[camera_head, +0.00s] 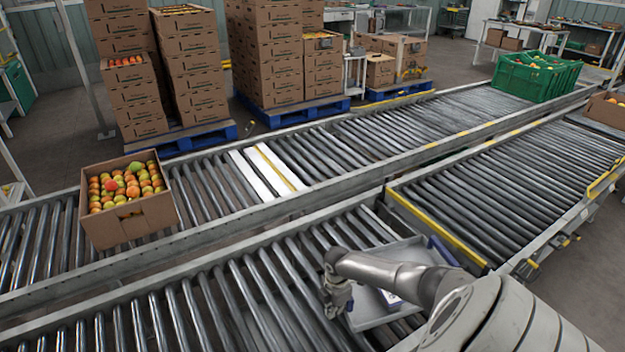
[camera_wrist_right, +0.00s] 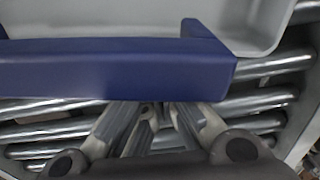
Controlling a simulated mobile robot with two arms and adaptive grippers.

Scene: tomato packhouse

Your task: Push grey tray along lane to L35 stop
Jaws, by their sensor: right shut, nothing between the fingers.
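The grey tray (camera_head: 408,252) lies on the rollers of the near lane (camera_head: 215,305), partly hidden behind my right forearm. A blue piece (camera_head: 443,250) shows at its far right end. In the right wrist view the tray's light grey wall (camera_wrist_right: 262,22) and a blue bar (camera_wrist_right: 120,68) on its near side fill the top. My right gripper (camera_head: 336,300) is shut and empty, low at the tray's left end. Its fingers (camera_wrist_right: 150,115) point at the blue bar; I cannot tell whether they touch it. No L35 label is readable. My left gripper is out of view.
A yellow-edged bar (camera_head: 435,226) borders the near lane beyond the tray. On the far lane stand a carton of tomatoes (camera_head: 130,218) and green crates (camera_head: 535,78). Stacked cartons (camera_head: 195,70) are behind. The near-lane rollers left of my gripper are bare.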

